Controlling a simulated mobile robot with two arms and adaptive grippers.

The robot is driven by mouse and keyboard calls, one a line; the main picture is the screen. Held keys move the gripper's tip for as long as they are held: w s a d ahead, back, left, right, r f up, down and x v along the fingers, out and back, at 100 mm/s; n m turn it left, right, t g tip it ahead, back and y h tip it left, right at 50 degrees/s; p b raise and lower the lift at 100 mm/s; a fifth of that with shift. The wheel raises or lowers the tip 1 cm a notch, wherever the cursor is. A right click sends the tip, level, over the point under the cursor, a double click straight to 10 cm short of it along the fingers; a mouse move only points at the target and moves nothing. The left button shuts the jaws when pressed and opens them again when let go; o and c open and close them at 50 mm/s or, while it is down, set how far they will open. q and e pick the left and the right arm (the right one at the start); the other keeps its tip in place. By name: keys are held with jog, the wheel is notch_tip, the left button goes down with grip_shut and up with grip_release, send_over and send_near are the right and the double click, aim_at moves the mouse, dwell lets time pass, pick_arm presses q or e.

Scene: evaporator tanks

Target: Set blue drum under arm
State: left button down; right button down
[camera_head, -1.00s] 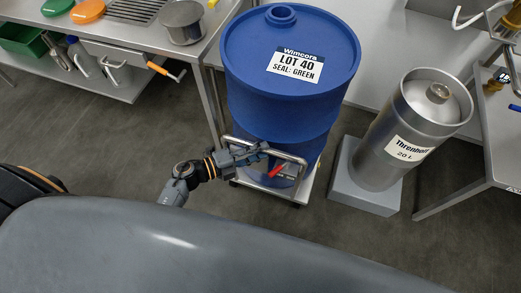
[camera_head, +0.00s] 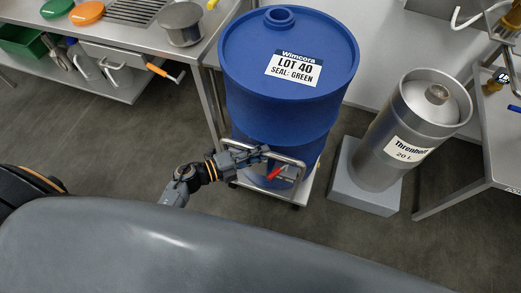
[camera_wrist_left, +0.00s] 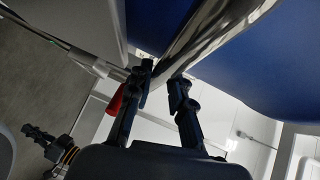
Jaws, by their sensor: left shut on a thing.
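The blue drum (camera_head: 275,115), labelled "LOT 40 SEAL: GREEN", stands upright on a low wheeled dolly (camera_head: 308,187). A bent metal handle (camera_head: 293,161) rises at the dolly's near side, with a red lever (camera_head: 277,173) beside it. My left gripper (camera_head: 262,153) is shut on this handle, at the drum's near side. In the left wrist view, the gripper's fingers (camera_wrist_left: 160,80) are around the handle bar (camera_wrist_left: 205,28), with the blue drum (camera_wrist_left: 245,65) behind. At the lower left there, a dark gripper-like part (camera_wrist_left: 42,142) shows, probably my right gripper; its jaw state is unclear. No arm over the drum shows.
A steel canister (camera_head: 385,145) labelled "Threnholt 20 L" leans on a grey block (camera_head: 362,185), close right of the drum. A steel bench (camera_head: 140,45) with a pot (camera_head: 183,22) stands at the left, near the drum. The floor (camera_head: 120,150) at front left is clear.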

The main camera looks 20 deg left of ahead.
pick_arm(q)
jog(key=shift+s+f, duration=0.2)
jog(key=shift+s, duration=0.25)
jog(key=c, duration=1.5)
grip_release()
jog(key=shift+s+a+r, duration=0.1)
jog(key=shift+r, duration=0.05)
jog(key=v, duration=1.2)
